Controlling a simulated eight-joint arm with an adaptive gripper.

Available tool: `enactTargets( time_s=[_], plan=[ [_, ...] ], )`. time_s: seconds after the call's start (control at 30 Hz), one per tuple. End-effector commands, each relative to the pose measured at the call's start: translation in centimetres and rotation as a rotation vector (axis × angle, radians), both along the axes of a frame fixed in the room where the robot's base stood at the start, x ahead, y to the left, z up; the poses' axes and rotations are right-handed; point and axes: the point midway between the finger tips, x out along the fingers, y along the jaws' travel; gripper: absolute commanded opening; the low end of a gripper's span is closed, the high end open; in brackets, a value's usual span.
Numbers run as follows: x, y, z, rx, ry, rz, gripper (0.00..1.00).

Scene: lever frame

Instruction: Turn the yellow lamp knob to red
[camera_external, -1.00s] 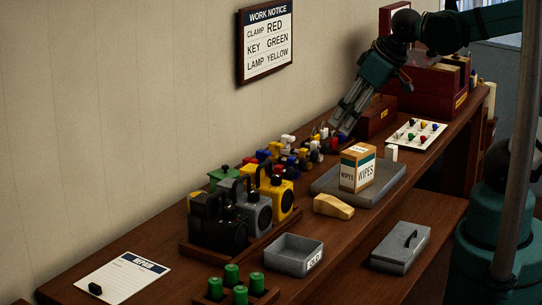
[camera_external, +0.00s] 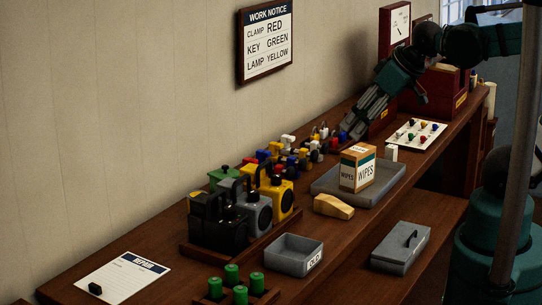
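A yellow lamp (camera_external: 284,196) stands in a wooden tray, behind a grey lamp (camera_external: 257,211) and a black lamp (camera_external: 215,222). A knob on the yellow lamp is too small to make out. A white board (camera_external: 402,141) at the right back carries several small coloured knobs, red among them. My gripper (camera_external: 350,131) points down and left, over the back of the bench beside a row of small coloured parts, well away from the lamps. Its fingers look close together, but their opening and any contact are unclear.
Small coloured parts (camera_external: 290,153) line the wall side. A wipes box (camera_external: 357,168) stands on a grey tray (camera_external: 385,182). A work notice (camera_external: 266,40) reads clamp red, key green, lamp yellow. A grey bin (camera_external: 291,258) and green cylinders (camera_external: 231,274) are in front.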

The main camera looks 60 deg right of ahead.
Motion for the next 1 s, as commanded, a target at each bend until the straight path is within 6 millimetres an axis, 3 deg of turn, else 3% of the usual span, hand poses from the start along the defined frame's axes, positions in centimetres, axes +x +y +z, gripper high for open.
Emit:
enactTargets(
  time_s=[0.57,1.0],
  plan=[
    [0.5,0.1,0.3,-0.002,0.012,0.004,0.33],
    [3.8,0.7,1.3,-0.012,0.105,0.032,0.33]
  ],
)
